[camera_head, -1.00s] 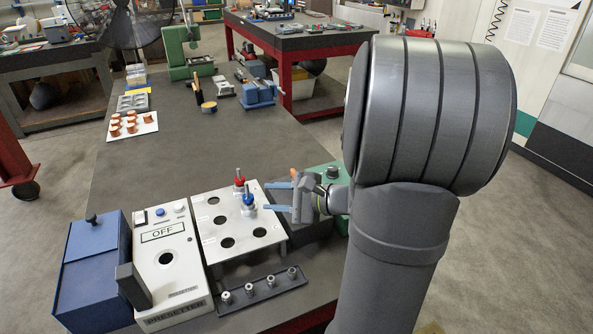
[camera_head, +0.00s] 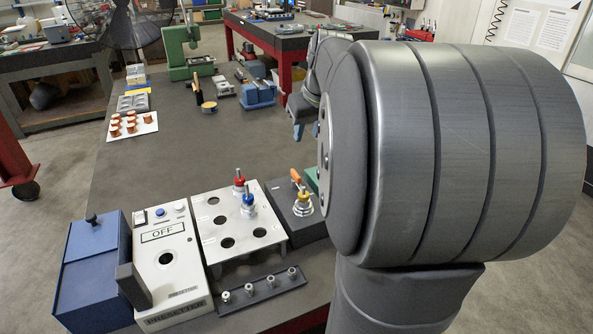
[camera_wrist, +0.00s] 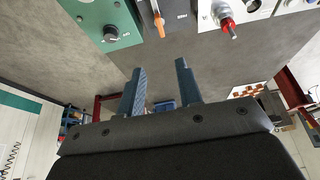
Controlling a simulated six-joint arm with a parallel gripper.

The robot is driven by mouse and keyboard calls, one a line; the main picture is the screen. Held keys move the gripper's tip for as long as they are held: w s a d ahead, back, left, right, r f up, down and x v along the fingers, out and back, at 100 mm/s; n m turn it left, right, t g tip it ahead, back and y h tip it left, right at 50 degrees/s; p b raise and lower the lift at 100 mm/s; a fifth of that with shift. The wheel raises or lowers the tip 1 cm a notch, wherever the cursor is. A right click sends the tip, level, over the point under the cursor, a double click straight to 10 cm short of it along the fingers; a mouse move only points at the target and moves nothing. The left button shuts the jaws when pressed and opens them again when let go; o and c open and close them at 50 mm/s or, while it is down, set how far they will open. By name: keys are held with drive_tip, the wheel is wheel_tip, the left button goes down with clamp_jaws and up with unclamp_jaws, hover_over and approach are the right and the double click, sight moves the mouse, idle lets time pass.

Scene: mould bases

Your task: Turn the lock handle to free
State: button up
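The lock handle (camera_head: 296,176) is a small orange lever on a dark block (camera_head: 287,222), right of the white holed plate. A holder with a yellow collar (camera_head: 304,201) stands upright in this block. In the wrist view the orange handle (camera_wrist: 159,25) shows at the top, beyond my fingertips and apart from them. My gripper (camera_wrist: 160,68) is open and empty, with its two blue-grey fingers spread. In the head view my gripper (camera_head: 298,132) is partly hidden behind my arm, farther back over the table than the block.
The white plate (camera_head: 212,206) carries red and blue holders. A green box (camera_wrist: 98,17) with a black knob sits beside the dark block. The OFF unit (camera_head: 167,265) and blue box (camera_head: 95,265) stand left. A rack (camera_head: 262,292) lies in front. The table behind is mostly clear.

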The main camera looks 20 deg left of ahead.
sight(296, 173)
drive_tip(key=x, duration=1.7)
drive_tip(key=shift+f, duration=0.1)
clamp_jaws()
